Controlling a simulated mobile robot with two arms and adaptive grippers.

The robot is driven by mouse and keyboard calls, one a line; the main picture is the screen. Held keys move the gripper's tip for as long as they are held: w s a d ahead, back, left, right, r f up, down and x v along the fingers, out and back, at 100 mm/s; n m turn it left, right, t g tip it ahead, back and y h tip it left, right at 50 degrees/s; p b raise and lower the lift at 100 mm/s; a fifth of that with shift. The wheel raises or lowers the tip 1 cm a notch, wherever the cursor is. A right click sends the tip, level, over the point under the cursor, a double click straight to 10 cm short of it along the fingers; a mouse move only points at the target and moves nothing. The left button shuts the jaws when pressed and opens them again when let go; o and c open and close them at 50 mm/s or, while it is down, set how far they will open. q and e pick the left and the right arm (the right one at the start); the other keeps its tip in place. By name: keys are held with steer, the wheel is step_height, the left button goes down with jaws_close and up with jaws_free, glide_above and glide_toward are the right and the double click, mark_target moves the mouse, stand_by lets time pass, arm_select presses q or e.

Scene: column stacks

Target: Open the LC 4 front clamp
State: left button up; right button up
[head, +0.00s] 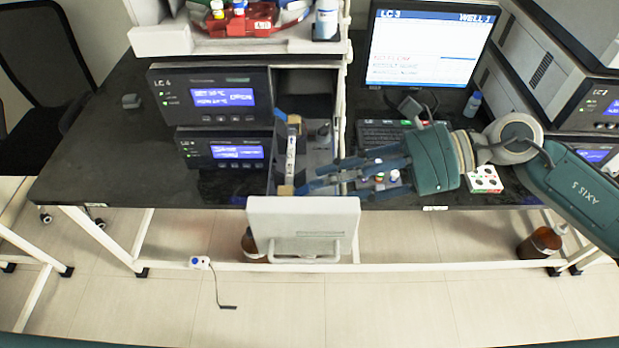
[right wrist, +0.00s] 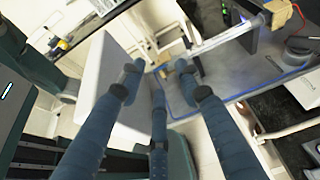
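The LC 4 unit (head: 222,93) stands on the left of the black bench, its column bay open on its right side. A pale column (head: 291,155) lies front to back in the bay between two tan end blocks. The front clamp (head: 286,190) is at the near end, just behind the white door. My right gripper (head: 308,181) reaches in from the right, its blue fingers spread beside this front end. In the right wrist view the column (right wrist: 225,38) runs away from the open fingertips (right wrist: 158,78). The fingers partly hide the clamp; I cannot tell its state.
The white door (head: 304,226) stands in front of the bay, close to my fingers. A white tray (head: 245,42) with bottles sits on top of the stack. A keyboard (head: 385,132) and monitor (head: 425,50) are behind my right arm. Small vials (head: 394,175) stand below the fingers.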

mark_target(294, 194)
steer(key=shift+p+x, duration=0.55)
steer(key=shift+x, duration=1.6)
jaws_close()
steer(key=shift+r, duration=0.2)
